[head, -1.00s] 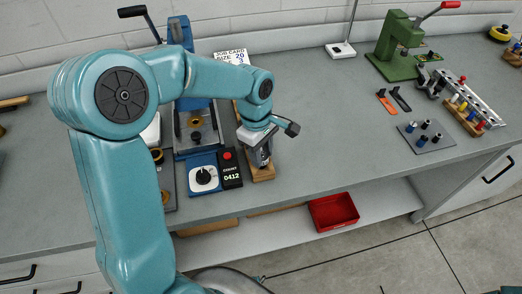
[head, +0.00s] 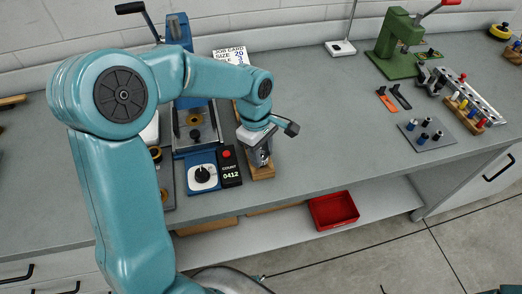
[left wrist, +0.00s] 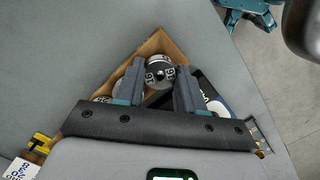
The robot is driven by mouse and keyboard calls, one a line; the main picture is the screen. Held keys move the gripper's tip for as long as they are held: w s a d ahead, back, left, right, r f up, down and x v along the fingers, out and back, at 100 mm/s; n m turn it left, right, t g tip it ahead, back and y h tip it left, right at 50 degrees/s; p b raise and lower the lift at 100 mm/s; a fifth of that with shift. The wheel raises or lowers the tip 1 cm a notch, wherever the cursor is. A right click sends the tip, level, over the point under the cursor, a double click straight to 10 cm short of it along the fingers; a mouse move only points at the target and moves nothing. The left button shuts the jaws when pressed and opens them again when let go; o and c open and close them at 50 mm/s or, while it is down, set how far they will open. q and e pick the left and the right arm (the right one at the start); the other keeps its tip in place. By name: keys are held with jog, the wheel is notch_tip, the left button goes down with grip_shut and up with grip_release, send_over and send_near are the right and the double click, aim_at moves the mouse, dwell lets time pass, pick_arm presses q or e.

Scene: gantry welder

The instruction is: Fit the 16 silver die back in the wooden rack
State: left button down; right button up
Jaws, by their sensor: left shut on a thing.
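The wooden rack (head: 264,174) stands near the front edge of the bench, mostly hidden under my left arm in the head view. My left gripper (head: 262,155) is down over it. In the left wrist view, the fingers of my left gripper (left wrist: 160,70) are closed around a round silver die (left wrist: 158,73) with dark markings that are too small to read surely. The die is at the corner of the wooden rack (left wrist: 160,40); I cannot tell whether it is fully seated. Other silver discs show partly beside the fingers. My right gripper is not in view.
A job card (head: 231,56) is behind. A green press (head: 397,42) and grey tray (head: 425,134) are at right. The bench between is clear. A red bin (head: 333,211) sits below.

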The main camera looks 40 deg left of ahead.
pick_arm(q)
jog(key=shift+f+b, duration=0.75)
jog(key=shift+f, duration=0.25)
jog(key=c, duration=0.6)
grip_release()
jog(key=shift+r, duration=0.1)
jog(key=shift+r, duration=0.1)
notch_tip(320, 180, up, 16)
jog(key=a+p, duration=0.1)
jog(key=a, duration=0.1)
